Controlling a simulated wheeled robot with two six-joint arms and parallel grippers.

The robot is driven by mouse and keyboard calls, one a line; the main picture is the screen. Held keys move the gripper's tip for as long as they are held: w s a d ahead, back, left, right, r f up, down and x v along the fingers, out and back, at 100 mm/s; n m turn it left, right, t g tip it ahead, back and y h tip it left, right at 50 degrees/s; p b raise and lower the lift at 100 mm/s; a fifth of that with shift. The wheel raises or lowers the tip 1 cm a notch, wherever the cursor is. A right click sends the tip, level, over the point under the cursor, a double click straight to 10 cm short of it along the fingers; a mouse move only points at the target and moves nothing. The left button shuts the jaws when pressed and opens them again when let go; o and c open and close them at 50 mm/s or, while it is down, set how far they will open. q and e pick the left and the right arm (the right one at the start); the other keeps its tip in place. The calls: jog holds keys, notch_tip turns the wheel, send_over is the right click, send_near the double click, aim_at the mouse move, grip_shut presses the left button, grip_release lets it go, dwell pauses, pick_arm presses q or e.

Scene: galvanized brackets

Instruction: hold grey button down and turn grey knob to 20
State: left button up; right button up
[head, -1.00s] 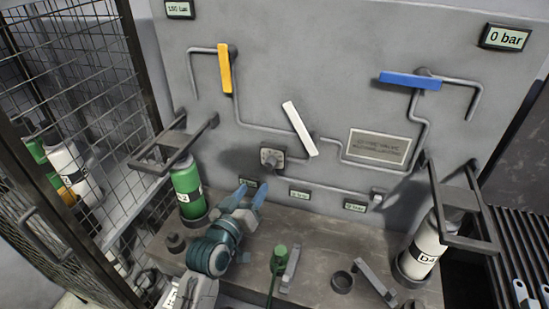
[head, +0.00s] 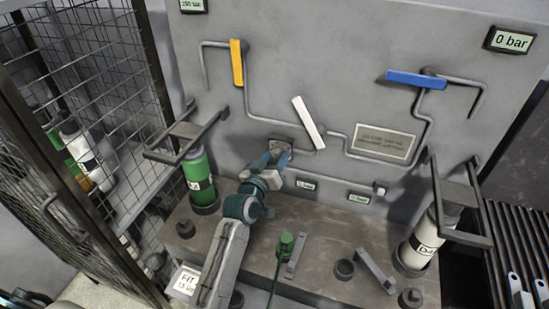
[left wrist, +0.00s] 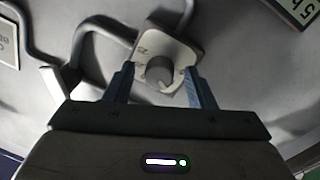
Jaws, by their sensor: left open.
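The grey knob (left wrist: 159,70) sits on a pale square plate (left wrist: 152,44) on the panel. In the head view the plate (head: 283,143) shows just beyond my fingertips, and the knob is mostly hidden. My left gripper (head: 277,158) is open in front of it. In the left wrist view my left gripper (left wrist: 160,82) has one blue finger on each side of the knob, with gaps beside it. A small grey fitting (head: 380,188) ends the pipe to the right; I cannot tell if it is the grey button. My right gripper is not in view.
Yellow (head: 237,62), white (head: 308,122) and blue (head: 416,79) handles stick out above. A green bottle (head: 198,178) and a white bottle (head: 424,238) stand under dark brackets. A green handled item (head: 286,245) is on the bench (head: 325,225). A mesh gate (head: 60,150) is at left.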

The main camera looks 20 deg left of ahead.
pick_arm(q)
jog(key=shift+c, duration=0.7)
jog(key=c, duration=0.8)
jog(key=shift+r+n+p, duration=0.1)
jog(key=shift+n+p, duration=0.3)
jog(key=shift+n, duration=0.5)
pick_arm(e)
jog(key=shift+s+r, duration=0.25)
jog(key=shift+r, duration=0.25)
pick_arm(q)
jog(key=o, duration=0.9)
jog(key=shift+o, duration=0.2)
